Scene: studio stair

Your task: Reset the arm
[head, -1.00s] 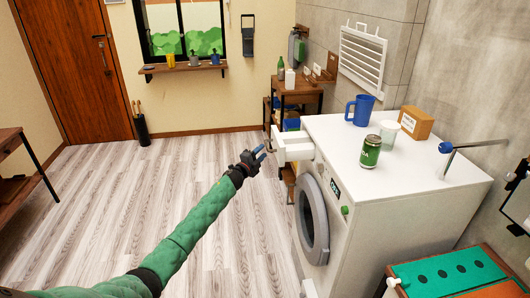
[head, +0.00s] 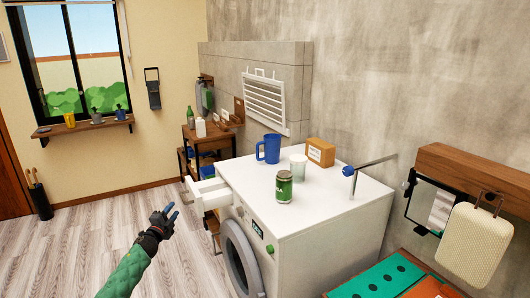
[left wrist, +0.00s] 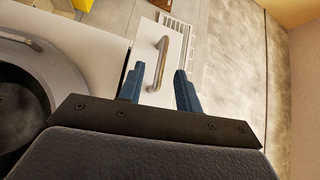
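My left arm, in a green sleeve, comes in from the bottom left of the head view. Its gripper (head: 171,212) is in the air in front of the washing machine's open detergent drawer (head: 208,192). In the left wrist view the two blue fingers (left wrist: 160,92) stand apart with nothing between them. Beyond them shows a white drawer front with a metal handle (left wrist: 159,62); the fingers look clear of it. My right gripper is not in view.
The white washing machine (head: 318,218) carries a blue mug (head: 268,149), a green can (head: 284,187), a white cup (head: 298,166) and a cardboard box (head: 320,152). A wooden shelf unit (head: 207,136) stands behind it. The floor (head: 75,250) at left is clear.

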